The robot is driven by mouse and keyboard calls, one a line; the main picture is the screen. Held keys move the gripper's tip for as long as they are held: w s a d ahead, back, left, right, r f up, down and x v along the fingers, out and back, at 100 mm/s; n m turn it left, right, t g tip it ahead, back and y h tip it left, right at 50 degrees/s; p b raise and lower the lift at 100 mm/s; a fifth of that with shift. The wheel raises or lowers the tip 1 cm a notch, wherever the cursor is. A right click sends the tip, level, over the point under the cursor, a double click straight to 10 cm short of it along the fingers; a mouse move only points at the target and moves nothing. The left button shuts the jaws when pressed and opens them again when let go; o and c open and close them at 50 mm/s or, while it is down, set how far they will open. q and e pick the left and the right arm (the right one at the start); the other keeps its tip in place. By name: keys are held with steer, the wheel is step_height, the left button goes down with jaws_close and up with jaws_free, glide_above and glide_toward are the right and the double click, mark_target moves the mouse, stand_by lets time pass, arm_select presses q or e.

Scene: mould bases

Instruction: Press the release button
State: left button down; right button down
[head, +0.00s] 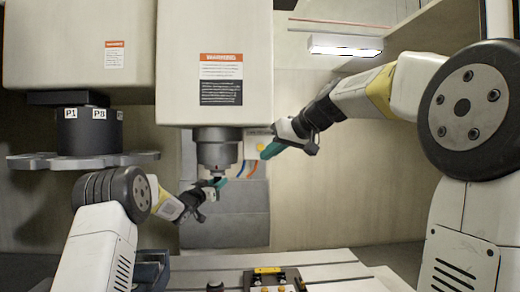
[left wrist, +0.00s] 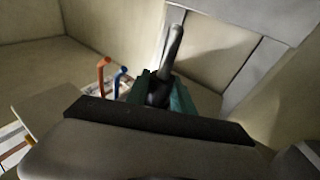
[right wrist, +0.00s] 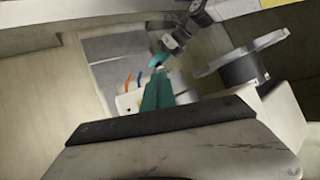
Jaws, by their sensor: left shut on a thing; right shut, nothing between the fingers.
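My left gripper (head: 219,184) is just below the grey spindle (head: 217,150) in the head view. In the left wrist view its teal fingers (left wrist: 163,92) are shut on a dark tool (left wrist: 158,90) with a grey rod (left wrist: 175,42). Whether the tool is seated in the spindle I cannot tell. My right gripper (head: 266,153) is shut and empty, its fingertips close to a small panel (head: 256,134) right of the spindle. A small yellow spot, perhaps the release button (head: 260,147), shows by those fingertips; contact cannot be told. The right wrist view shows the shut teal fingers (right wrist: 158,90).
Orange and blue hoses (head: 250,169) hang beside the spindle. A tool carousel (head: 85,158) stands at the left.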

mark_target(261, 147)
steer(key=shift+w+r, duration=0.75)
steer(key=shift+w, duration=0.2)
steer(key=shift+w, duration=0.1)
steer(key=shift+w, duration=4.3)
steer(key=shift+w, duration=0.4)
steer(key=shift+w, duration=0.4)
steer(key=shift+s, duration=0.85)
steer(key=shift+s, duration=0.1)
